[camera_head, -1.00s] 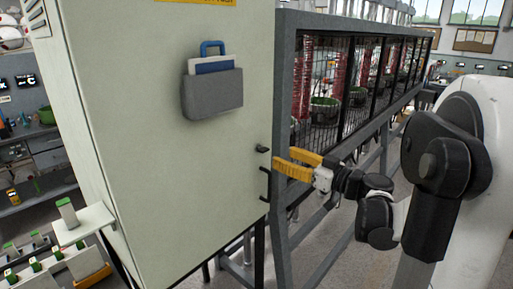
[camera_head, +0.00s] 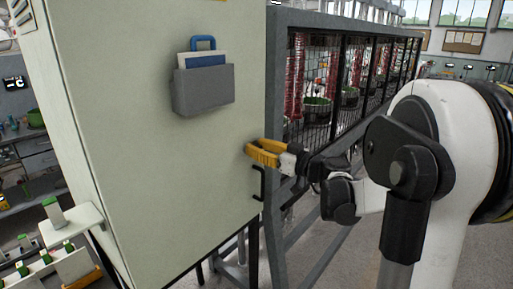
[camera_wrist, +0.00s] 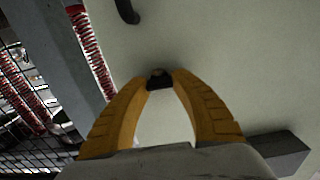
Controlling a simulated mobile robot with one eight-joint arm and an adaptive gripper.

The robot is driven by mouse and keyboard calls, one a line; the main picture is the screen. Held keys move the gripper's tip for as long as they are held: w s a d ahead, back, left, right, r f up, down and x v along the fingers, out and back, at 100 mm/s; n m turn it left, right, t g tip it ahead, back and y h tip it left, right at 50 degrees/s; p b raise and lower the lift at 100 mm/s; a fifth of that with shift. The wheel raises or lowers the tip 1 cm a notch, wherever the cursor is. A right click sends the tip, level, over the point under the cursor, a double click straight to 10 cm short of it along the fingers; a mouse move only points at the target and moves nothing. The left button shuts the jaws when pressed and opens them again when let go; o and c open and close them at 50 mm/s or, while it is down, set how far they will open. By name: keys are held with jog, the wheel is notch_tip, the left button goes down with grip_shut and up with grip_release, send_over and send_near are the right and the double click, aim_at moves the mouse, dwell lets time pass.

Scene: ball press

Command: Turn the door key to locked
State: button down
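The door key is a small dark piece on the pale cabinet door (camera_head: 150,160). In the wrist view the key (camera_wrist: 159,80) sits between the two yellow fingertips of my gripper (camera_wrist: 162,78). The fingers stand apart, one on either side of it. I cannot tell whether they touch it. In the head view my gripper (camera_head: 252,146) is at the door's right edge, just above the black door handle (camera_head: 259,184), and hides the key. The handle (camera_wrist: 127,11) also shows at the top of the wrist view.
A grey document pocket (camera_head: 203,90) protrudes from the upper door. A grey frame with black mesh (camera_head: 320,110) stands close on the right. A white shelf (camera_head: 72,225) juts out at the lower left. The lower door face is clear.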

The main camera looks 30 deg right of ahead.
jog(key=shift+m, duration=0.3)
jog(key=m, duration=0.3)
jog(key=shift+m+p, duration=0.3)
jog(key=m, duration=0.4)
jog(key=shift+d+m, duration=0.1)
jog(key=shift+m, duration=0.2)
jog(key=m, duration=0.4)
jog(key=shift+f+m+p, duration=0.1)
jog(key=shift+m+p, duration=0.2)
jog(key=shift+m, duration=2.2)
jog(key=c, duration=1.1)
grip_release()
jog(key=shift+w+f, duration=0.1)
jog(key=shift+o, duration=0.2)
